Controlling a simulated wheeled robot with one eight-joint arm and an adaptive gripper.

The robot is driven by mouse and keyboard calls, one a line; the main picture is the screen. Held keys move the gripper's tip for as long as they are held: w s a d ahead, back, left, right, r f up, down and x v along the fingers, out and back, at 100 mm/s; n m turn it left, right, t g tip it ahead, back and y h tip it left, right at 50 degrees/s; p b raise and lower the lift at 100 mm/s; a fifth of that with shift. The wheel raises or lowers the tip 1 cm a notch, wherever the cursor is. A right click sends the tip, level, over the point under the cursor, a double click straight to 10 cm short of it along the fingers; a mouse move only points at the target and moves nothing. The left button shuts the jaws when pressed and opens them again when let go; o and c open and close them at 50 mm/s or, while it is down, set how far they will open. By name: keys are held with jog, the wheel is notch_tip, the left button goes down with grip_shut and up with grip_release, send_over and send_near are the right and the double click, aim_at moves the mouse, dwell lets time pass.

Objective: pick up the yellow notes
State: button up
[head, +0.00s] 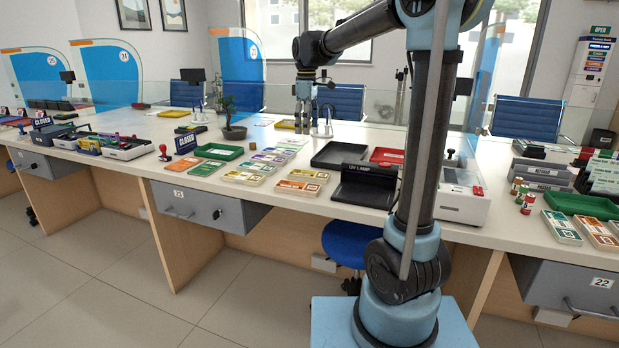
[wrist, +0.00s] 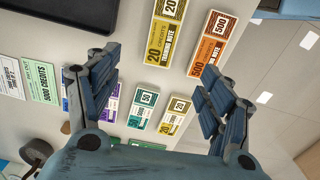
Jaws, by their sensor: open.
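Yellow notes marked 20 lie on the counter in the wrist view. One bundle of yellow notes (wrist: 164,32) is at the top middle, beyond my fingertips. A smaller-looking yellow bundle (wrist: 175,115) shows between my fingers, nearer the right one. In the head view yellow notes (head: 243,178) lie near the counter's front edge. My gripper (wrist: 158,92) is open and empty, with its fingers spread wide.
Orange 500 notes (wrist: 212,42) lie beside the top yellow bundle. Green 50 notes (wrist: 143,106) and purple notes (wrist: 109,103) lie near the other yellow bundle. A black tray (head: 338,155), a UV lamp box (head: 366,183), a green tray (head: 218,151) and a potted plant (head: 232,125) stand around.

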send_over(307, 173)
jog(key=f, duration=1.1)
jog(key=shift+w+f, duration=0.2)
jog(key=shift+w, duration=0.05)
jog(key=shift+s+d+f, duration=0.1)
jog(key=shift+s+f, duration=0.1)
jog(key=shift+f, duration=1.25)
jog(key=shift+s+f, duration=0.15)
jog(key=shift+f, duration=1.3)
jog(key=c, duration=1.2)
